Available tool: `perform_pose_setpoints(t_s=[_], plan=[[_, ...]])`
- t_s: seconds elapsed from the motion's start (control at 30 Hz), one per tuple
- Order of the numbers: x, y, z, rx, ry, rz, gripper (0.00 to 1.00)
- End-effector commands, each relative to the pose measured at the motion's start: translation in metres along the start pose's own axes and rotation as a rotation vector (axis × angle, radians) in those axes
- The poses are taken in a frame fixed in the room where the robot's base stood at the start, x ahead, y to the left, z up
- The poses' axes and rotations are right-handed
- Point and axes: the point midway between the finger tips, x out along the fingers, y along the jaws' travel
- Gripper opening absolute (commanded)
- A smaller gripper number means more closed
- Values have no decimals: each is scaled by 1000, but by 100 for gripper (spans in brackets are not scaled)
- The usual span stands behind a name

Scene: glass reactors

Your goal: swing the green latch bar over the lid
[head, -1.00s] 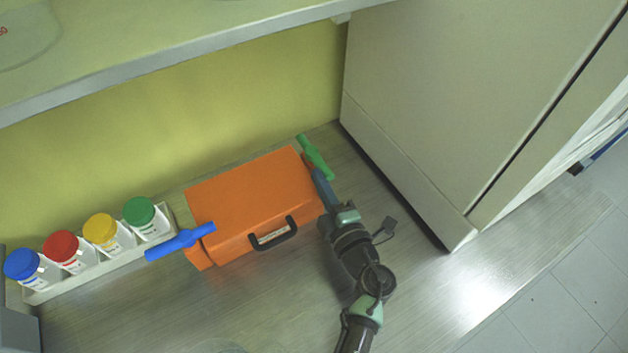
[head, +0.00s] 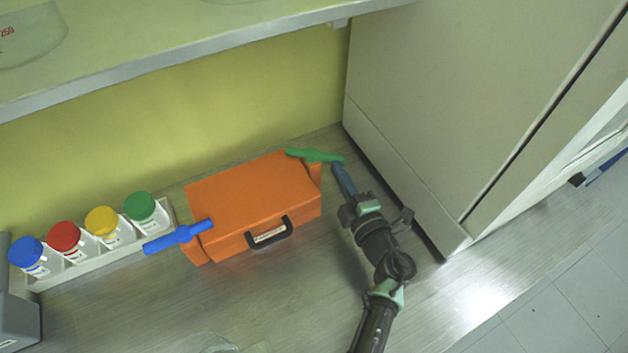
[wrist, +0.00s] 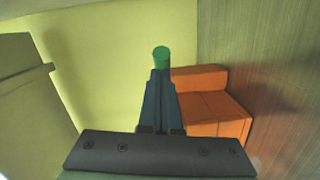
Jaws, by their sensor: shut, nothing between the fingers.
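The orange case (head: 250,200) stands closed on the bench, its black handle (head: 268,233) facing front. The green latch bar (head: 316,156) is at the case's back right corner. Its left end reaches over the lid's edge, and its right end sticks out past the case. The blue latch bar (head: 180,237) is at the left side, partly over the lid. My gripper (head: 338,168) is shut and empty, right of the case, its tip close to the green bar's outer end. In the wrist view the green bar's end (wrist: 161,54) shows just beyond the fingertips; contact is unclear.
A white rack (head: 100,255) with blue, red, yellow and green capped jars stands left of the case. A large pale cabinet (head: 450,110) rises close on the right. A shelf (head: 180,55) overhangs the back. The bench in front is mostly clear.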

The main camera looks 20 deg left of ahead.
Motion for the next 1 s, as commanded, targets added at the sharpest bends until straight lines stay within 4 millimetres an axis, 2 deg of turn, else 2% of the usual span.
perform_pose_setpoints(t_s=[0.53, 1.0], plan=[[21, 4, 24, -1, 0, 0, 0], [30, 7, 30, 0, -1, 0, 0]])
